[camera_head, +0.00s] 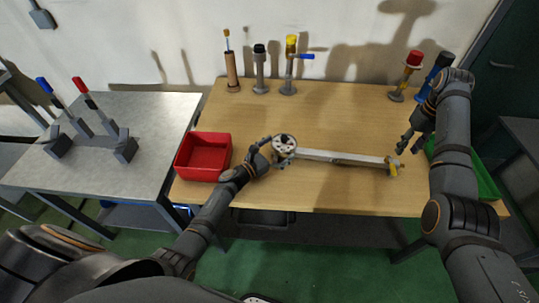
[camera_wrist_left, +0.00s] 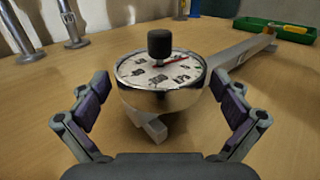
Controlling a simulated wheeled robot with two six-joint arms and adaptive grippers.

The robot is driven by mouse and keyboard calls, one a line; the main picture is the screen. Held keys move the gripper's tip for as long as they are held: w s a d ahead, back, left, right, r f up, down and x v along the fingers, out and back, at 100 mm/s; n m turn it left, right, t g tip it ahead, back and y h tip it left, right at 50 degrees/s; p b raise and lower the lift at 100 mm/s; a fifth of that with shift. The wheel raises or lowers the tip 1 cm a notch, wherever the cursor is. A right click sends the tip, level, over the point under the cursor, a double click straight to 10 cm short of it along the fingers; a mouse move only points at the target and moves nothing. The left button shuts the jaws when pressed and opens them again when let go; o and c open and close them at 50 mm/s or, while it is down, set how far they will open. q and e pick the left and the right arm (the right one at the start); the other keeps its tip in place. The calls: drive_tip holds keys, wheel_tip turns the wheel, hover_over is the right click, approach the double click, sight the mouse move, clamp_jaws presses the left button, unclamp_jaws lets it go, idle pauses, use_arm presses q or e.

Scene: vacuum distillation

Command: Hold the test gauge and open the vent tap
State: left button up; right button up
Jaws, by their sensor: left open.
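The test gauge (camera_head: 284,144) is a round white dial at the left end of a long grey bar (camera_head: 340,157) lying on the wooden table. In the left wrist view the gauge (camera_wrist_left: 160,72) has a metal rim and a black knob on top. My left gripper (camera_head: 264,150) is open, its fingers on either side of the gauge with gaps visible in the left wrist view (camera_wrist_left: 164,112). A small yellow part (camera_head: 394,168), possibly the vent tap, is at the bar's right end. My right gripper (camera_head: 407,143) is above and right of it; its opening is too small to judge.
A red bin (camera_head: 203,157) stands left of the gauge. Several upright tools stand along the back, including a yellow-topped post with a blue lever (camera_head: 290,62) and a red-topped one (camera_head: 407,75). A green tray (camera_head: 484,178) is at the right, partly behind my right arm.

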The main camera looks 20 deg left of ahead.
use_arm(q)
drive_tip(key=shift+x, duration=1.45)
drive_tip(key=c, duration=1.5)
drive_tip(key=shift+c, duration=0.6)
use_arm(e)
clamp_jaws()
drive_tip(key=s+a+n+h, duration=0.1)
drive_tip(key=a+n+h, duration=0.1)
drive_tip(key=a+n, duration=0.7)
drive_tip(key=shift+s+r+n+h, duration=0.15)
drive_tip(key=shift+s+n+h, duration=0.2)
drive_tip(key=shift+n, duration=2.85)
drive_tip(key=shift+w+a, duration=0.1)
